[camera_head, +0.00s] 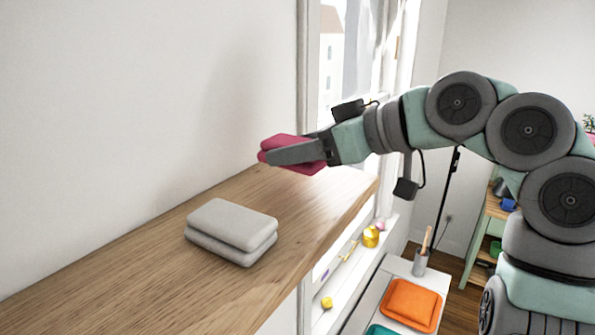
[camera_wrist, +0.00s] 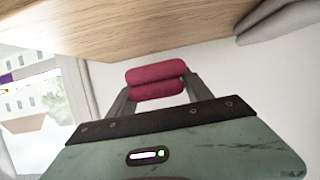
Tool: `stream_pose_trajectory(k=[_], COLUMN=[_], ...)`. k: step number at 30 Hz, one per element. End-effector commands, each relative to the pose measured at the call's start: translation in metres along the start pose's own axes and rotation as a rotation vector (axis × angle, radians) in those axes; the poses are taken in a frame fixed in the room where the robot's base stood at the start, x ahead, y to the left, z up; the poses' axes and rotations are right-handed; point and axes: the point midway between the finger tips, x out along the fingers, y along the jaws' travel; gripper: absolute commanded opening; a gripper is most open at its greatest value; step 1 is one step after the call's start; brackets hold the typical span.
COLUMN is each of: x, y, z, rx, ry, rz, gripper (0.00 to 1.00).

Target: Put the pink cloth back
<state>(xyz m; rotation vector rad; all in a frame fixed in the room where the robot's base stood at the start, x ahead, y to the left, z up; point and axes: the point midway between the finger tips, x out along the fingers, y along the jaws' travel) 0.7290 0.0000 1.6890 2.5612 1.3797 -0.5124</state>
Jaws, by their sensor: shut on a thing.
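The pink cloth (camera_head: 284,142) is a folded, two-layered bundle. My gripper (camera_head: 292,153) is shut on it and holds it over the far right part of the wooden shelf (camera_head: 130,270). In the wrist view the pink cloth (camera_wrist: 156,80) sits between the two fingers of my gripper (camera_wrist: 157,92), with its folds to the front. Whether the cloth touches the shelf cannot be told for sure; it appears raised above it.
A folded grey cloth (camera_head: 232,230) lies on the shelf, left of and nearer than my gripper; its edge shows in the wrist view (camera_wrist: 280,22). A window (camera_head: 330,60) stands behind.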

Motion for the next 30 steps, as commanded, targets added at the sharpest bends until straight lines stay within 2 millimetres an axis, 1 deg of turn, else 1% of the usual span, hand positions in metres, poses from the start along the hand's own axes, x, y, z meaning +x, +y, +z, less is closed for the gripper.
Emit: stream_pose_trajectory(k=[5, 12, 14, 25, 26, 30], x=[0.003, 0.014, 0.015, 0.017, 0.017, 0.017], y=[0.000, 0.000, -0.001, -0.001, -0.001, 0.000], z=[0.007, 0.032, 0.036, 0.040, 0.040, 0.040], rx=[-0.001, 0.001, 0.001, 0.000, 0.000, 0.000], ry=[0.001, 0.000, 0.000, 0.000, -0.001, -0.001], rz=[0.001, -0.002, -0.002, -0.001, 0.000, 0.000], gripper=[0.19, 0.19, 0.19, 0.19, 0.60, 0.72])
